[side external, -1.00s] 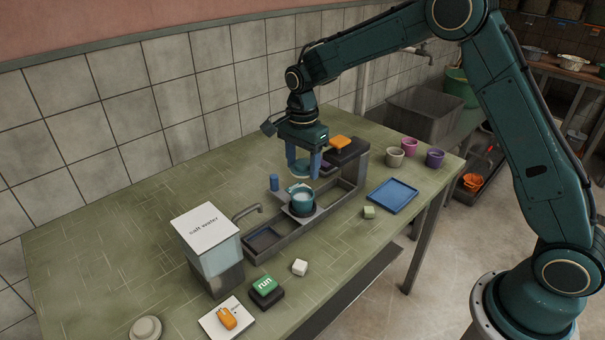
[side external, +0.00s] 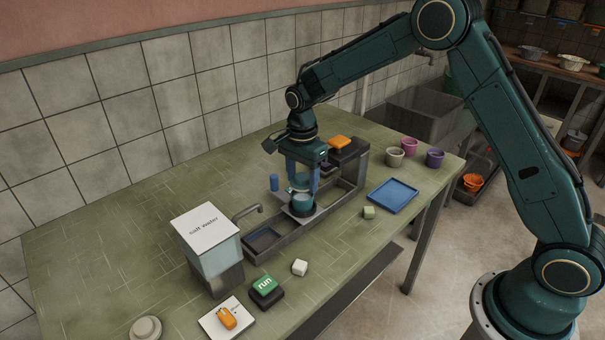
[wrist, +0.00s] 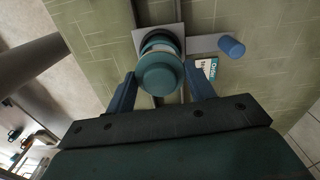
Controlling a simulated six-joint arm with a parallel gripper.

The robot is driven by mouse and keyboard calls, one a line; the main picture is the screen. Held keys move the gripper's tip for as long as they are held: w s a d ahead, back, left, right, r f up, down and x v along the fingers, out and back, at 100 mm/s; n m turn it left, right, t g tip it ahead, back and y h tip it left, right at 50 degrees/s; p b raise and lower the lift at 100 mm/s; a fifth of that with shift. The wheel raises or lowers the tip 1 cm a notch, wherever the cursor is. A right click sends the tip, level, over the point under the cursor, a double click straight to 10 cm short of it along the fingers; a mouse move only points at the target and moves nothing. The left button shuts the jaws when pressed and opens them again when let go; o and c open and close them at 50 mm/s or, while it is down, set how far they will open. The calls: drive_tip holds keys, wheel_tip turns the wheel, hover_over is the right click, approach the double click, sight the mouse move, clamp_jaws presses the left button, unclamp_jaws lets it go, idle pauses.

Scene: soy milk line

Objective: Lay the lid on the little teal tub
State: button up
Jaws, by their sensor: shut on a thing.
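My gripper (side external: 302,188) is shut on the teal lid (side external: 301,181) and holds it just above the little teal tub (side external: 302,204). The tub stands upright on a pale plate over the metal channel. In the wrist view the lid (wrist: 160,76) sits between my two blue fingers (wrist: 160,91). The tub's rim (wrist: 160,42) shows behind the lid, partly covered by it. A small gap seems to remain between lid and tub; I cannot tell whether their edges touch.
A blue peg (side external: 274,183) stands close left of the tub. A dark block with an orange top (side external: 340,142) is behind. The salt water tank (side external: 208,245) and its tap are at left. A blue tray (side external: 392,196) and several cups lie right.

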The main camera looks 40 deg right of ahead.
sight(303, 176)
drive_tip(key=shift+f, duration=0.9)
drive_tip(key=shift+f, duration=0.5)
idle(1.6)
drive_tip(key=o, duration=1.4)
drive_tip(key=shift+c, duration=0.2)
drive_tip(key=shift+r, duration=0.2)
drive_tip(key=shift+r, duration=3.3)
drive_tip(key=shift+r, duration=0.1)
